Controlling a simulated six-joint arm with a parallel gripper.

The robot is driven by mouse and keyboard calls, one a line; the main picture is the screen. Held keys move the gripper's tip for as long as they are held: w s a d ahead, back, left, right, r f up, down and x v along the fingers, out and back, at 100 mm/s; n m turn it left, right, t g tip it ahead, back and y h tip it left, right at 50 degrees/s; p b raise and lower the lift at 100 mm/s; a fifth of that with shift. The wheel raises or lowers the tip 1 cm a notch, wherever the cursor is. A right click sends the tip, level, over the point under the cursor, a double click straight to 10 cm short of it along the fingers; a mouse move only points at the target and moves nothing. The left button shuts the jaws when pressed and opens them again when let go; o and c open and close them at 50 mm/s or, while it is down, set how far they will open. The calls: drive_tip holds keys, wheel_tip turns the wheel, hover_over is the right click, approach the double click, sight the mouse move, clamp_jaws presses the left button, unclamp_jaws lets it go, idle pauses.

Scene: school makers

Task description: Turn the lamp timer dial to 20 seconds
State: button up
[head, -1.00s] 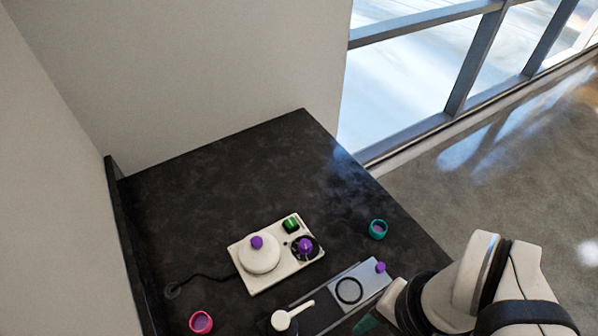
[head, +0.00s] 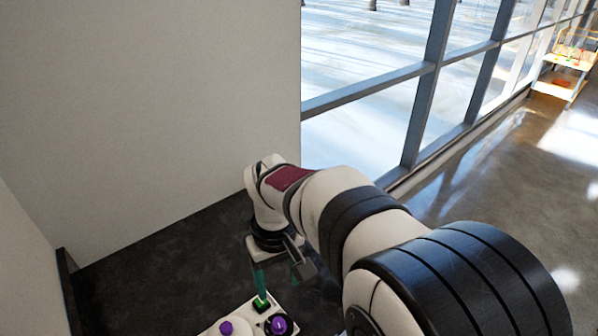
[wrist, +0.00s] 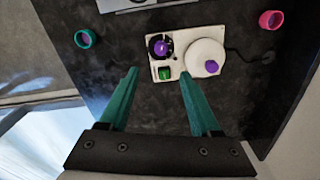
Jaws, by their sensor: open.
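The white box (head: 242,315) sits on the black table and is cut off by the bottom edge of the head view; the wrist view shows it whole (wrist: 180,72). The dial also shows in the head view (head: 279,324). I cannot read any dial marks. My gripper (wrist: 158,77) is open and empty, its green fingers pointing towards the box's green-switch side. In the head view the gripper (head: 280,280) is partly hidden.
A teal ring-shaped cup (wrist: 84,38) and a pink one (wrist: 271,19) stand to either side of the box. A grey plate (wrist: 150,4) lies beyond it. A black cord (wrist: 236,50) leaves the box. Walls and windows border the table.

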sight(278, 323)
drive_tip(key=f, duration=1.1)
drive_tip(key=a+f, duration=0.1)
drive_tip(key=f, duration=0.4)
drive_tip(key=shift+w+f, duration=0.15)
drive_tip(key=shift+w, duration=0.15)
clamp_jaws()
